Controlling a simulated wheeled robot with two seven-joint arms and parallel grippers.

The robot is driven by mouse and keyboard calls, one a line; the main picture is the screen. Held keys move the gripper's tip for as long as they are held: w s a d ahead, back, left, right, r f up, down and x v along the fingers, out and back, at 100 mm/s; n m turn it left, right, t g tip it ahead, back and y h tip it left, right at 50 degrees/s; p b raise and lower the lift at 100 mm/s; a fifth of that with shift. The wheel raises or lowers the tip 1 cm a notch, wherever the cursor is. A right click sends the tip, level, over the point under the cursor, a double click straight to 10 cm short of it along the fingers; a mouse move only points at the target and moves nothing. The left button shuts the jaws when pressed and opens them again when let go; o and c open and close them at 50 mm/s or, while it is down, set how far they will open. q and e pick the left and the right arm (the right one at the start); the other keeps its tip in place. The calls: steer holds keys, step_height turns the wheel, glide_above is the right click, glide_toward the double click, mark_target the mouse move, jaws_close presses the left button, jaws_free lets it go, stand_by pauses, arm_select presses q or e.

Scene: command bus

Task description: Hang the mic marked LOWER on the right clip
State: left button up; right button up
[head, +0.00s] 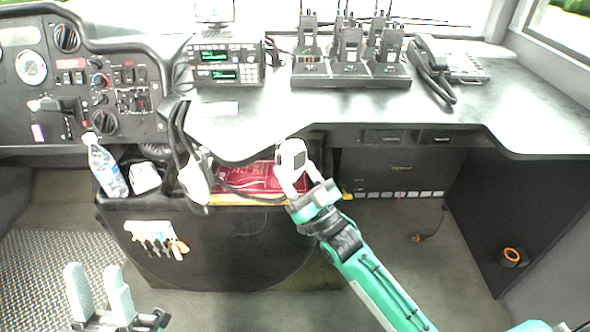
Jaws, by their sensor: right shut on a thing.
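My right gripper (291,172) reaches in from the lower right and is shut on a small white block-shaped thing (291,152), which looks like a mic, at the front edge of the desk. No marking on it can be read. Another pale, mic-like thing (195,182) hangs with black cords left of it, in front of the console. The two-unit radio (226,63) with green displays stands on the desk. I cannot make out the right clip. My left gripper (98,290) is at the lower left, its two pale fingers apart and empty.
A water bottle (107,168) stands in the console's left end. A red-lined bin (250,178) lies behind the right gripper. Black cords loop beside it. Handheld radios stand in a charger (350,75); a desk phone (432,66) is to its right.

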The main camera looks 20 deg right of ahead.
mark_target(294, 184)
steer(key=shift+f+p, duration=0.1)
steer(key=shift+p, duration=0.35)
stand_by(0.7)
steer(key=shift+f, duration=0.2)
steer(key=shift+w+f, duration=0.1)
steer(key=shift+f, duration=0.35)
steer(key=shift+f+b, duration=0.2)
steer(key=shift+b, duration=0.15)
steer(key=shift+f, duration=0.35)
steer(key=shift+f, duration=0.15)
stand_by(0.5)
steer(key=shift+f+b, duration=0.3)
steer(key=shift+f, duration=0.1)
steer(key=shift+f, duration=0.25)
stand_by(0.4)
